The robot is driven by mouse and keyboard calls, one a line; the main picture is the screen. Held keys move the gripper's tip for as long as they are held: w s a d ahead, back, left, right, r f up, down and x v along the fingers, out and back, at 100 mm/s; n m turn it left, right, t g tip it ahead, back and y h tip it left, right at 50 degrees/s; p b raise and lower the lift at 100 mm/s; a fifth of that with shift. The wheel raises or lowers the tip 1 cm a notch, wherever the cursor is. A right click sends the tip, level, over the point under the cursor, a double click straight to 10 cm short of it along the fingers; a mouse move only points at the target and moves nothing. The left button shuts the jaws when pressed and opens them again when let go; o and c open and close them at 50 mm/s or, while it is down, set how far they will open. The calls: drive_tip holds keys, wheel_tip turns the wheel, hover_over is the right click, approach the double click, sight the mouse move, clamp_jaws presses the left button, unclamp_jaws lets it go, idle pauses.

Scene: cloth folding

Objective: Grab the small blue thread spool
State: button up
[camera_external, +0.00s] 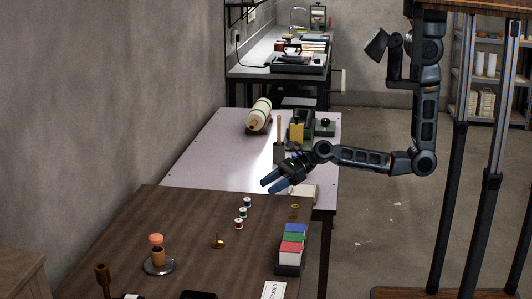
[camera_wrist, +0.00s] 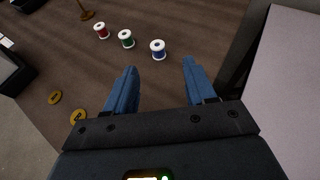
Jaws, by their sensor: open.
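The small blue thread spool (camera_external: 247,203) stands upright near the far edge of the brown table, at the end of a row of three. In the wrist view the blue spool (camera_wrist: 158,50) is ahead of my fingertips, between their lines. The green spool (camera_external: 243,212) and the red spool (camera_external: 238,224) stand beside it. They also show in the wrist view, the green one (camera_wrist: 126,39) and the red one (camera_wrist: 101,31). My gripper (camera_external: 267,186) is open and empty, its blue fingers (camera_wrist: 160,66) apart, above and to the right of the spools, not touching them.
A brass stand (camera_external: 217,242) is near the spools. A black box of coloured cards (camera_external: 289,252) stands at the table's right edge. Two yellow buttons (camera_wrist: 78,117) lie below left in the wrist view. A pale table (camera_external: 212,150) with tools adjoins the brown table.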

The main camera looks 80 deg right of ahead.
sight(249, 199)
drive_tip(key=shift+w+a+f, duration=0.1)
drive_tip(key=shift+w+a, duration=0.4)
drive_tip(key=shift+w, duration=0.05)
drive_tip(key=x, duration=0.6)
drive_tip(key=shift+w+a+f, duration=0.2)
drive_tip(key=shift+a+f, duration=0.05)
drive_tip(key=shift+f, duration=0.1)
clamp_jaws()
